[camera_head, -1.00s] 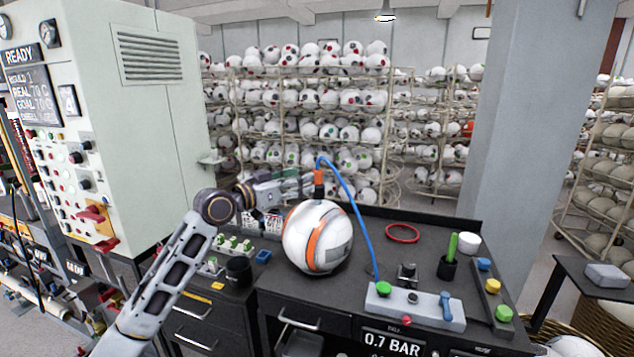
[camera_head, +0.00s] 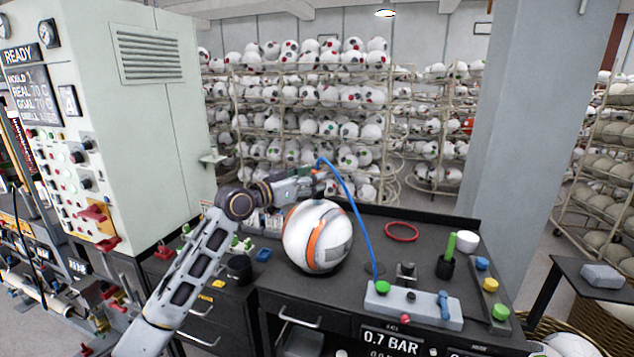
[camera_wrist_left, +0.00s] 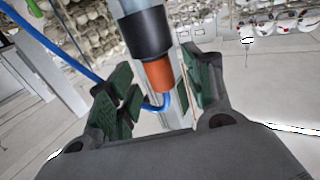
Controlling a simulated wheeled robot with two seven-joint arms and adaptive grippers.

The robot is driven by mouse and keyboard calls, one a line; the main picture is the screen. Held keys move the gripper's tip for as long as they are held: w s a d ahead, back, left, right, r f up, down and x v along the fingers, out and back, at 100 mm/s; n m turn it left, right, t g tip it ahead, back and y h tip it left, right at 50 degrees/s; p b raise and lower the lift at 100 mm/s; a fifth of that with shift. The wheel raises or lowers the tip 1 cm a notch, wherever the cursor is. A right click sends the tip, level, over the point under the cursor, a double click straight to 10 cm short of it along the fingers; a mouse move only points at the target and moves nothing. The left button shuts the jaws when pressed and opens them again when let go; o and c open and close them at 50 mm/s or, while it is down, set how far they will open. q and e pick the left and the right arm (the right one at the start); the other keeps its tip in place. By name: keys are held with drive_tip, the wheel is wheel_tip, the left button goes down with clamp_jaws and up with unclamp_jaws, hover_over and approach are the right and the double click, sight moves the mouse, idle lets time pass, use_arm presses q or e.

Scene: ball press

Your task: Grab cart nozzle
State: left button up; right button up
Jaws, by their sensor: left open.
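The nozzle (camera_wrist_left: 153,72) shows in the left wrist view as a grey and black cylinder with an orange end, and a blue hose (camera_wrist_left: 70,60) curves from that end. My left gripper (camera_wrist_left: 150,95) is open, with its green finger pads on either side of the nozzle and a gap visible. In the head view my left gripper (camera_head: 314,178) is just above the white and orange ball (camera_head: 303,240), at the top of the blue hose (camera_head: 352,205). There the gripper mostly hides the nozzle. My right gripper is not in view.
The ball rests on a dark workbench (camera_head: 420,260) with a red ring (camera_head: 402,232), a grey control box (camera_head: 410,304) and a green stick in a black cup (camera_head: 446,266). A pale machine cabinet (camera_head: 160,130) stands left. A grey pillar (camera_head: 525,130) stands right, with ball racks behind.

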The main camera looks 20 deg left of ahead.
use_arm(q)
drive_tip(key=shift+x, duration=1.15)
clamp_jaws()
